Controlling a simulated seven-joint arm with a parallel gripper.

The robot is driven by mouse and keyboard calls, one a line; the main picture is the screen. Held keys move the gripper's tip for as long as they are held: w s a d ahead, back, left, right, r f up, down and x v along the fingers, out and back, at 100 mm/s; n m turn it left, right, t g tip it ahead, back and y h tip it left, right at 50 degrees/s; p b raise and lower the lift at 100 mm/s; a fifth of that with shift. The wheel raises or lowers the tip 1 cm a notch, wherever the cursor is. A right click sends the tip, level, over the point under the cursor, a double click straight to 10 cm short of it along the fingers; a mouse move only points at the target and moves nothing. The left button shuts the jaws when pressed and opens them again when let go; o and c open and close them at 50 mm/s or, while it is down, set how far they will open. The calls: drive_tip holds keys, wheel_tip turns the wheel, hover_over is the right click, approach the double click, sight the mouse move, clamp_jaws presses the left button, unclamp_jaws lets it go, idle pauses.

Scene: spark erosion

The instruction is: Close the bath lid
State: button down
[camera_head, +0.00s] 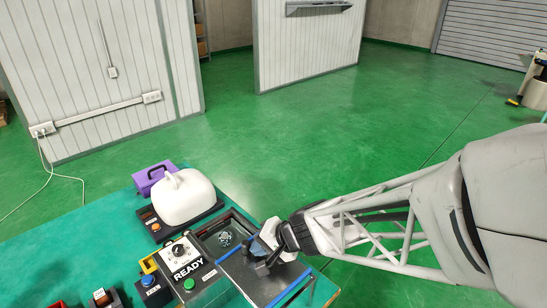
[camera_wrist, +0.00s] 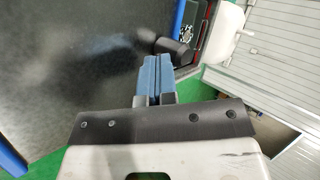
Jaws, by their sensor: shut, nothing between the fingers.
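The bath lid is a dark flat panel with blue edges (camera_head: 247,283); it fills much of the wrist view (camera_wrist: 70,75). A black handle stands on it (camera_wrist: 170,47). The bath (camera_head: 208,233), a dark-rimmed box, is uncovered beyond the lid, with a small metallic part (camera_head: 225,238) inside. My gripper (camera_head: 259,246) is low over the lid's far side, beside the handle. In the wrist view its blue fingers (camera_wrist: 151,60) are together and empty, close to the handle; I cannot tell whether they touch it.
A control box marked READY (camera_head: 187,268), with a dial and green button, is left of the bath. Small button boxes (camera_head: 152,289) stand further left.

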drive_tip(key=w+a, duration=1)
drive_tip(key=shift+w+a, duration=0.25)
drive_tip(key=shift+d, duration=0.15)
drive_tip(key=v, duration=0.3)
drive_tip(key=d+f+v, duration=0.1)
drive_tip(key=v, duration=0.3)
drive_tip(key=f+v, duration=0.1)
drive_tip(key=v, duration=0.3)
drive_tip(key=shift+s+d+r, duration=0.1)
drive_tip(key=shift+s+d, duration=0.25)
drive_tip(key=shift+s, duration=0.05)
drive_tip(key=shift+v, duration=0.9)
drive_tip(key=shift+d, duration=0.1)
